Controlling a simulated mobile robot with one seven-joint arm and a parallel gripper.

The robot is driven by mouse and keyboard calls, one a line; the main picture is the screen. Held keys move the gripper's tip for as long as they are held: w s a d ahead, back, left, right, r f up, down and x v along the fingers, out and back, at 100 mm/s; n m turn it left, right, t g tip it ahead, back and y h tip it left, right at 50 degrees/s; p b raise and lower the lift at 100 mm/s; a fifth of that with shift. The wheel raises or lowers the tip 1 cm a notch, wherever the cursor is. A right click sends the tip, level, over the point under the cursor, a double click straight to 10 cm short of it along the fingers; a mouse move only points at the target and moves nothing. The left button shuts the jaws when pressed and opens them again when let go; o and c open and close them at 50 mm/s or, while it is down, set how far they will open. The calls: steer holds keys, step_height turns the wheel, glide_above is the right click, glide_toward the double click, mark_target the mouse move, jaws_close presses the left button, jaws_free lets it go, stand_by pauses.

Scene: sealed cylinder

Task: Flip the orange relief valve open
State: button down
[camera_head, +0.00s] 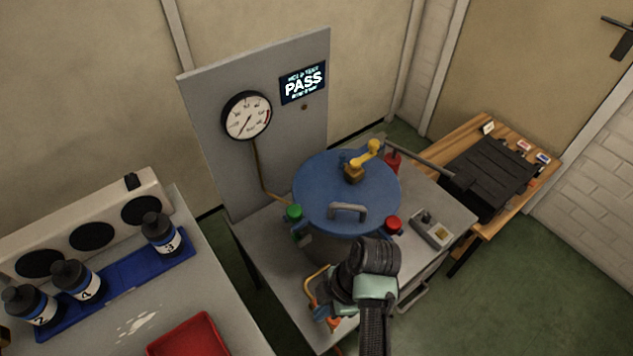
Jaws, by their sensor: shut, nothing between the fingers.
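A blue round lid (312,194) tops the grey cylinder on the bench. The relief valve (355,171) stands near the back of the lid: a brass-coloured body with a yellow-orange lever (368,153) slanting up to the right and a blue part at its left. I cannot tell from this view whether it is open. A grey lid handle (347,208) is in front of it. My dark arm rises from the bottom edge and bends in front of the cylinder, apart from the valve in the picture.
A green knob (293,212) and red knobs (394,224) surround the lid. A gauge (246,116) and a PASS screen (303,83) are on the panel behind. A small grey box (432,229) lies right. Orange and blue parts (319,284) sit beside my arm, unclear. Bottles (161,234) stand left.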

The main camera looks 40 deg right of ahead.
steer(key=shift+v, duration=1.1)
